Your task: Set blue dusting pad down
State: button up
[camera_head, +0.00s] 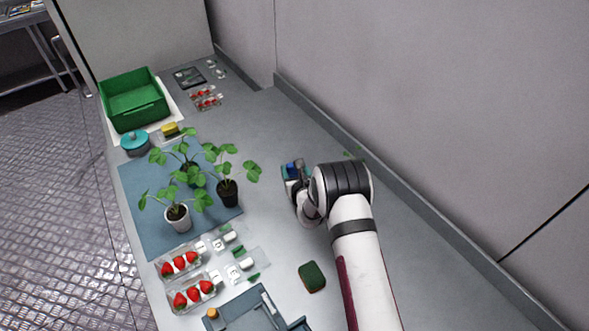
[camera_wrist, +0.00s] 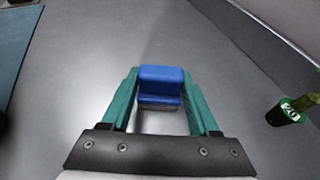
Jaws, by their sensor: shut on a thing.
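The blue dusting pad (camera_wrist: 160,80) is between the two green fingers of my gripper (camera_wrist: 160,102) in the wrist view. The fingers are shut on its sides. In the head view a small blue part of the pad (camera_head: 291,168) shows beside my gripper (camera_head: 290,175), over the grey bench right of the potted plants. My wrist hides much of the gripper there. I cannot tell whether the pad touches the bench.
Bare bench (camera_wrist: 75,75) surrounds the pad. A dark green labelled item (camera_wrist: 288,110) stands at the right in the wrist view. Potted plants (camera_head: 228,192) stand on a blue mat (camera_head: 140,190). A green-topped sponge (camera_head: 312,276) lies nearer. The wall (camera_head: 430,110) bounds the right.

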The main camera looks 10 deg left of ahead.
jog(key=o, duration=1.4)
jog(key=shift+c, duration=0.2)
